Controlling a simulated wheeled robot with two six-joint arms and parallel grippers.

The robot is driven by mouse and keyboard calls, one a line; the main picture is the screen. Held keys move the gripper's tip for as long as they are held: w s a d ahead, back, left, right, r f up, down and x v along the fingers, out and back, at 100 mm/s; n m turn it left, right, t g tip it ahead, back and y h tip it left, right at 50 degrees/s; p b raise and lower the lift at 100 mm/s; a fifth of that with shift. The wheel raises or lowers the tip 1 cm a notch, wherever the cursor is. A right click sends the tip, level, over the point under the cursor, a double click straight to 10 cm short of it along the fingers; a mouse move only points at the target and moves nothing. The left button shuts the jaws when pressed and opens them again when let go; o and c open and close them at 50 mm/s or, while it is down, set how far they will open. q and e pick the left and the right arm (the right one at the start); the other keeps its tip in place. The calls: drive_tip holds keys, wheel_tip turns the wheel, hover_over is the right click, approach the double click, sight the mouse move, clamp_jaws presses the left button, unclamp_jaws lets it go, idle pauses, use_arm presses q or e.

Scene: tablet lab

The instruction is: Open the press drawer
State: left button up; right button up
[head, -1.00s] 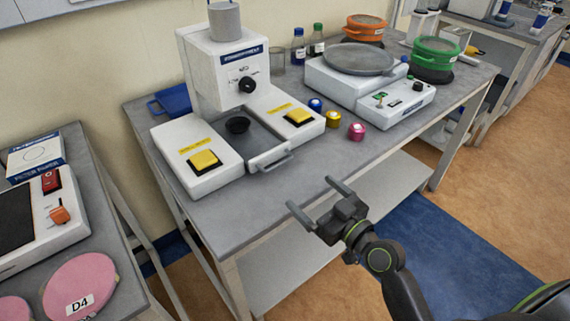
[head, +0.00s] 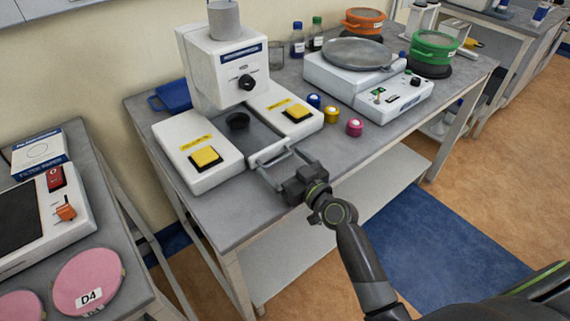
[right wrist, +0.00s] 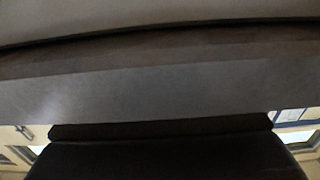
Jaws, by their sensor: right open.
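The tablet press (head: 225,72) is a white machine with a grey cup on top and a black knob. Its drawer (head: 262,137) is a grey tray between two white side blocks with yellow buttons, holding a small black cup (head: 238,121). The drawer looks closed, its front bar handle facing me. My right gripper (head: 277,162) is open at the drawer front, one finger toward each end of the handle. I cannot tell whether they touch. My left gripper is out of view.
Blue, yellow and pink small jars (head: 334,116) stand right of the press. A white device with a round grey plate (head: 358,56) is behind them.

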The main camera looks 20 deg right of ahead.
drive_tip(key=c, duration=1.1)
drive_tip(key=b+v, duration=0.4)
drive_tip(key=v, duration=1.1)
drive_tip(key=shift+s+r+b, duration=0.15)
drive_tip(key=shift+b, duration=0.2)
drive_tip(key=o, duration=1.1)
drive_tip(key=shift+d, duration=0.1)
